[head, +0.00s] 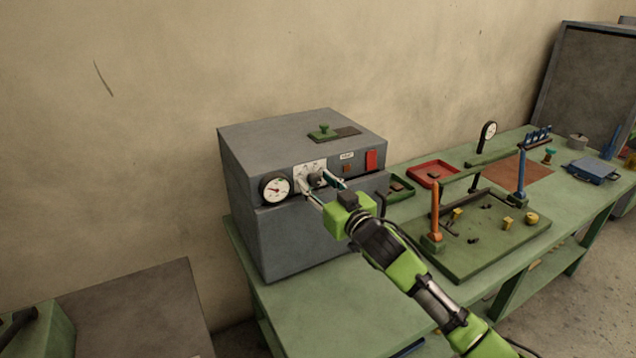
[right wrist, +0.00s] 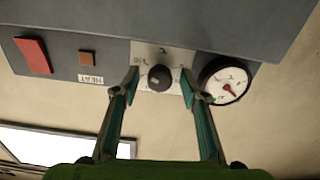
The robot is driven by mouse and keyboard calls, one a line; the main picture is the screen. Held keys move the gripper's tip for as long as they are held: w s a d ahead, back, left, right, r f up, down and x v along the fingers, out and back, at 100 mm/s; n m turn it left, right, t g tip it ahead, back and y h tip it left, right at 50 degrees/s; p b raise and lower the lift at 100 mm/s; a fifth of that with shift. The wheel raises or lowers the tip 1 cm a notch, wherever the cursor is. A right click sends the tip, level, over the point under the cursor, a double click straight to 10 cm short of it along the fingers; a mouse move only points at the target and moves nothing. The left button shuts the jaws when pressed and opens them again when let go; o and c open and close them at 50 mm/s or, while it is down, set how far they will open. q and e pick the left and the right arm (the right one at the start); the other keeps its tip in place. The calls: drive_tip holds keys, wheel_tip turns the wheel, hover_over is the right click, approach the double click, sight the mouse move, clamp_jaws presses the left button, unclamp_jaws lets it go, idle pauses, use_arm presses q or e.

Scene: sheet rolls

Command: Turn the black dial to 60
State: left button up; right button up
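The black dial (right wrist: 160,78) sits on a white scale plate (right wrist: 153,58) on the front of a grey box (head: 248,165). The right wrist view shows it upside down, and I cannot read its setting with certainty. In the head view the dial (head: 316,180) is partly covered by my right gripper. My right gripper (right wrist: 160,79) is open, with one fingertip on each side of the dial and visible gaps between. In the head view the right gripper (head: 320,185) reaches the box front from the lower right. My left gripper is not in view.
A round gauge (head: 276,188) is left of the dial. A HEAT label (right wrist: 91,79), a brown square button (right wrist: 87,58) and a red switch (head: 371,160) are on its other side. The green bench (head: 310,305) also carries a red tray (head: 433,172) and a green fixture board (head: 480,262).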

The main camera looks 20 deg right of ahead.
drive_tip(key=c, duration=1.1)
drive_tip(key=n+p, duration=0.1)
drive_tip(key=n, duration=0.3)
drive_tip(key=shift+r+p, duration=0.1)
drive_tip(key=shift+p, duration=0.25)
drive_tip(key=n+p, duration=0.1)
drive_tip(key=n, duration=0.4)
drive_tip(key=n+p, duration=0.1)
drive_tip(key=n, duration=0.3)
drive_tip(key=shift+n, duration=0.3)
drive_tip(key=shift+n+p, duration=0.45)
drive_tip(key=shift+n, duration=1.55)
